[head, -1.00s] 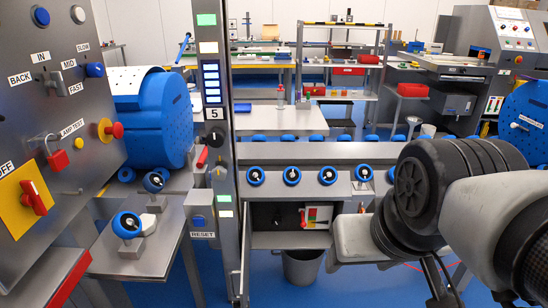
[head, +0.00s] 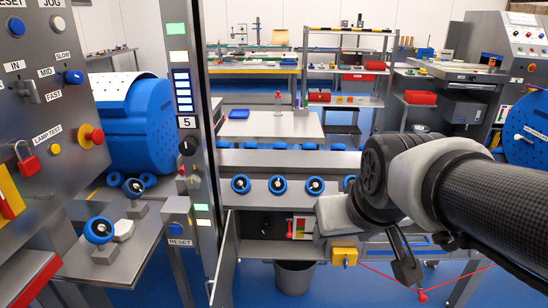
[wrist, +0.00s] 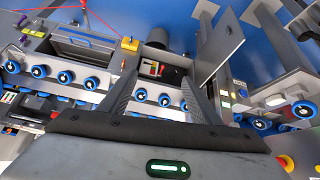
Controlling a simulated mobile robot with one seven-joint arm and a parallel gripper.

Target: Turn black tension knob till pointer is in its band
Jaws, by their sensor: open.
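A grey cabinet (head: 230,246) stands open under the roller rail, its door swung to the left. Inside its dark interior is a small panel with red, yellow and green patches (head: 302,228). A dark knob-like shape (head: 266,224) sits left of it, too small and shaded to tell its pointer position. In the wrist view the coloured panel (wrist: 150,69) shows between the fingers. My gripper (wrist: 157,66) is open and empty, its two dark fingers framing the cabinet opening, apart from it. In the head view my arm mostly hides it, right of the cabinet.
A yellow box (head: 344,256) with a red cord stands close right of the cabinet. A slotted post (head: 187,95) with a black knob (head: 188,146) rises at left. Blue-rimmed rollers (head: 278,185) line the rail above. A bin (head: 294,279) stands below.

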